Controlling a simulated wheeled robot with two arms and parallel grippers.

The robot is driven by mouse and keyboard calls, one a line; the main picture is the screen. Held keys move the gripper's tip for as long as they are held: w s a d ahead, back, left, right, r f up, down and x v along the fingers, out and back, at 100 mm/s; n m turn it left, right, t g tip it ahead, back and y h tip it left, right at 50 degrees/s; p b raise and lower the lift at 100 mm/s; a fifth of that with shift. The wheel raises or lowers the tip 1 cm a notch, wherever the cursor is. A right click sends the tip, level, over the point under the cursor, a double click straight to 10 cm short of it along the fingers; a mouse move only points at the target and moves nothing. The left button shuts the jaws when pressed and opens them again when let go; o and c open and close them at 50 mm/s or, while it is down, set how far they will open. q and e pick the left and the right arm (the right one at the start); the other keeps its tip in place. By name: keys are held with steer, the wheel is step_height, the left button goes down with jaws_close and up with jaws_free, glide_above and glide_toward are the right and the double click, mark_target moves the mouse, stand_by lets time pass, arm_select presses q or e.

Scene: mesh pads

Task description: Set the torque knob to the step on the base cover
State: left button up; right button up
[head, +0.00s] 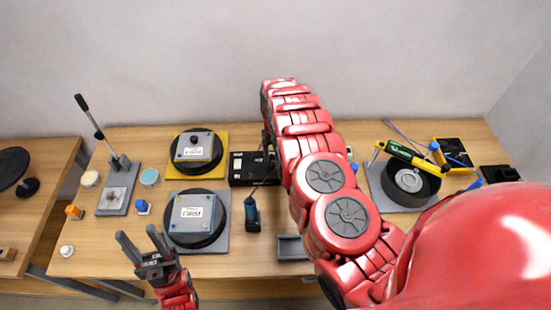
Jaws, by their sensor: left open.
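Two square grey covers lie on round black bases, one on a yellow mat (222,140) at the back and one on a grey mat (225,243) in front. The back cover (183,155) has a dark knob-like piece on top. The front cover (181,225) has a white label that seems to read "FIRM". A black box (236,180) stands right of them; a torque knob cannot be made out on it. A teal and black driver (251,213) stands in front of it. My left gripper (138,233) is open and empty at the front edge, left of the front cover. My right gripper is hidden.
My red right arm crosses the middle and hides part of the table. A lever press (115,200) stands at the left, with small orange (74,212) and blue (143,207) pieces near it. A black drum (405,190) with a green-yellow tool (405,154) is at the right.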

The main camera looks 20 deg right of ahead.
mark_target(275, 162)
steer(key=f, duration=0.3)
steer(key=shift+w+d+f, duration=0.1)
steer(key=shift+w+f, duration=0.05)
steer(key=shift+w, duration=0.1)
steer(key=shift+s+f, duration=0.1)
steer(key=shift+f, duration=0.45)
steer(key=shift+f, duration=0.1)
jaws_close()
